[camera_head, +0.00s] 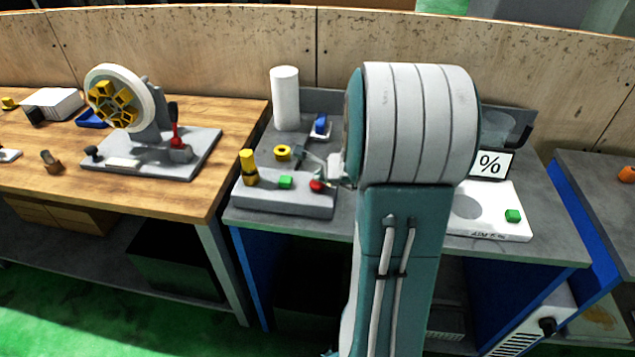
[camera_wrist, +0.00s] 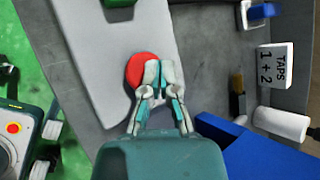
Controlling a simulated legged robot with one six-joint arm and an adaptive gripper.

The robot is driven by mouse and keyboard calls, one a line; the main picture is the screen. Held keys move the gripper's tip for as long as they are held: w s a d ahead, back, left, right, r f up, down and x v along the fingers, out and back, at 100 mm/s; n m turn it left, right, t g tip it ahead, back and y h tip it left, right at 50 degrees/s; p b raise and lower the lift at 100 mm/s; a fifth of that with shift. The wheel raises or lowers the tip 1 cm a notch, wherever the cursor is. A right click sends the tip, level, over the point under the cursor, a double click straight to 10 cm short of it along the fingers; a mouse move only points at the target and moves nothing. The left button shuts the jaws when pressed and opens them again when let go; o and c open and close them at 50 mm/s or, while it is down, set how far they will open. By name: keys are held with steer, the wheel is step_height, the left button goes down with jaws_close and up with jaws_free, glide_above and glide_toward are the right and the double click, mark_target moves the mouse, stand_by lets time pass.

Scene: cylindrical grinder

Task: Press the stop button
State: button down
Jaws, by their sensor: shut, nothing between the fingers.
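The red button (camera_head: 316,185) sits on the front right of a grey control base, beside a green button (camera_head: 285,182). In the wrist view the red button (camera_wrist: 136,70) shows as a round disc, its right part covered by my gripper (camera_wrist: 157,72). My fingers are together and empty, with their tips over the button's right edge. In the head view my gripper (camera_head: 326,172) comes in just behind and right of the button, partly hidden by my arm. I cannot tell whether the tips touch the button.
The grey control base (camera_head: 270,202) also carries a yellow post (camera_head: 248,167). A white cylinder (camera_head: 285,97) stands behind. Right of my arm is a white panel (camera_head: 500,224) with a green button (camera_head: 513,215). In the wrist view a blue block (camera_wrist: 240,150) lies to the lower right.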

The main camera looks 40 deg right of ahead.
steer(key=shift+r, duration=0.35)
steer(key=shift+r, duration=0.1)
steer(key=shift+r, duration=2.45)
